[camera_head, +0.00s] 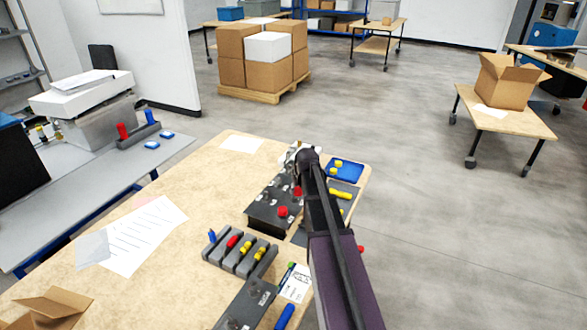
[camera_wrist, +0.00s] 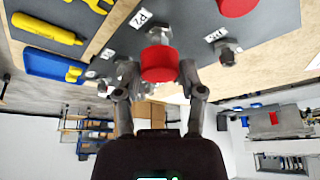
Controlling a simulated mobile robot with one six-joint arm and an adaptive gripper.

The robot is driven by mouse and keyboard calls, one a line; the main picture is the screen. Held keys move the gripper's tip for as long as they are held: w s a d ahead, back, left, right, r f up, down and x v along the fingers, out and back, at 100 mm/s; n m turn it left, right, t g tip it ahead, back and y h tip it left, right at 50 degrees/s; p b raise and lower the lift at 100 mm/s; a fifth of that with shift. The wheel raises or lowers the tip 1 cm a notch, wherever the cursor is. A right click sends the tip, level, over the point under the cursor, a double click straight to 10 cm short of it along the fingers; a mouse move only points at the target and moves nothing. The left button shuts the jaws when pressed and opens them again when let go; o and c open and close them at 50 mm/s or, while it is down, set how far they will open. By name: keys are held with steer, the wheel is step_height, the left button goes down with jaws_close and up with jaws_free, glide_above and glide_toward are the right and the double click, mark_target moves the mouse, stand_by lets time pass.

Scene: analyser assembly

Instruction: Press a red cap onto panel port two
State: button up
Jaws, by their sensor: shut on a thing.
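The dark panel (camera_head: 262,212) stands on the wooden table, and its face fills the top of the wrist view (camera_wrist: 190,28). My gripper (camera_wrist: 159,76) is shut on a red cap (camera_wrist: 160,64), with one finger on each side. The cap is in line with the metal port (camera_wrist: 158,37) beside the label that reads P2. The cap overlaps the port's end in the picture; I cannot tell how far it is seated. Another red cap (camera_wrist: 237,6) sits on the panel, and a bare metal port (camera_wrist: 227,52) is to the right. In the head view, my arm hides part of the panel.
A grey rack (camera_head: 240,252) holds red, yellow and blue pieces in front of the panel. A blue tray (camera_head: 345,172) with yellow items lies behind my arm. Papers (camera_head: 130,235) and an open carton (camera_head: 48,308) lie at the left; the table between them is mostly clear.

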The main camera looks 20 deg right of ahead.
mark_target(295, 197)
steer(key=w+r, duration=0.1)
steer(key=w+p, duration=0.1)
steer(key=w+r, duration=0.1)
steer(key=w, duration=0.1)
steer(key=shift+d+r+p, duration=0.3)
steer(key=shift+r+p, duration=0.05)
steer(key=shift+f, duration=0.25)
steer(key=shift+f+b, duration=2.45)
steer(key=shift+b, duration=0.25)
steer(key=shift+f+b, duration=1.3)
steer(key=o, duration=0.8)
stand_by(0.5)
